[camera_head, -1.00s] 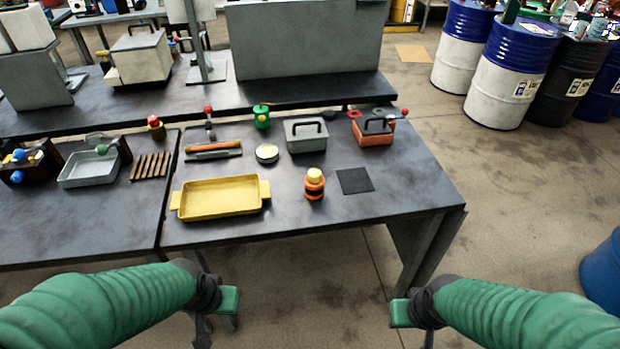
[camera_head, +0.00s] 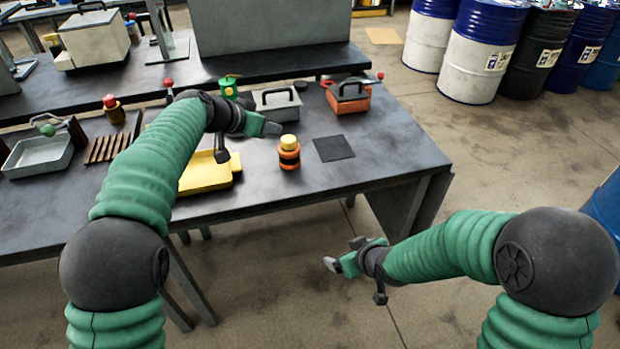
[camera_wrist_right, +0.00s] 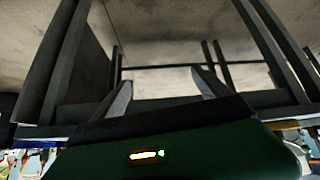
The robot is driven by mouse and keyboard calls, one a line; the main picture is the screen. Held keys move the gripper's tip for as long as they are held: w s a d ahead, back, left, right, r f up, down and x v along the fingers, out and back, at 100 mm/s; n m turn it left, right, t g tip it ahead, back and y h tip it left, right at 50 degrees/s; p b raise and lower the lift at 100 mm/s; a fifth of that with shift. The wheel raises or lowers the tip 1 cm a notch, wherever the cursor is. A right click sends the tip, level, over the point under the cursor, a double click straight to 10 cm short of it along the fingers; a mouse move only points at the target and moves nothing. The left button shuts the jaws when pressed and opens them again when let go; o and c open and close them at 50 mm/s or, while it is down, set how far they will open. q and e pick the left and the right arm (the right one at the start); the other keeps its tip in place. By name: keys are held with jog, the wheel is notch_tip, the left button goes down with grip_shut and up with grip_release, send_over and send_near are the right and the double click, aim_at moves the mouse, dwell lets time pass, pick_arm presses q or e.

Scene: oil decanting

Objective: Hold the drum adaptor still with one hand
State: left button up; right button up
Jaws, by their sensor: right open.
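An orange piece with a black band and a yellow top (camera_head: 289,153), which I take to be the drum adaptor, stands upright on the near table. My left gripper (camera_head: 272,128) is over the table, just left of and beyond the adaptor in the picture; I see no clear contact, and its jaws are too edge-on to read. My right gripper (camera_head: 340,262) is open and empty, off the table's front edge and low. Its two separated fingers (camera_wrist_right: 160,92) show in the right wrist view, with table legs beyond and no adaptor.
A yellow tray (camera_head: 205,180) lies partly behind my left arm. A black square mat (camera_head: 334,148) is right of the adaptor. A grey box (camera_head: 277,103) and a red box (camera_head: 348,97) stand behind. The table's right end is clear.

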jog(key=w+a+r+n+t+y, duration=0.1)
jog(key=w+a+r+t+y, duration=0.25)
jog(key=w+a, duration=0.4)
jog(key=m+t+y, duration=0.1)
jog(key=t, duration=0.5)
send_near(292, 153)
jog(key=x, duration=0.8)
jog(key=f+x, duration=0.1)
jog(key=x, duration=0.3)
jog(key=shift+w, duration=0.35)
jog(key=shift+c, duration=0.4)
grip_shut()
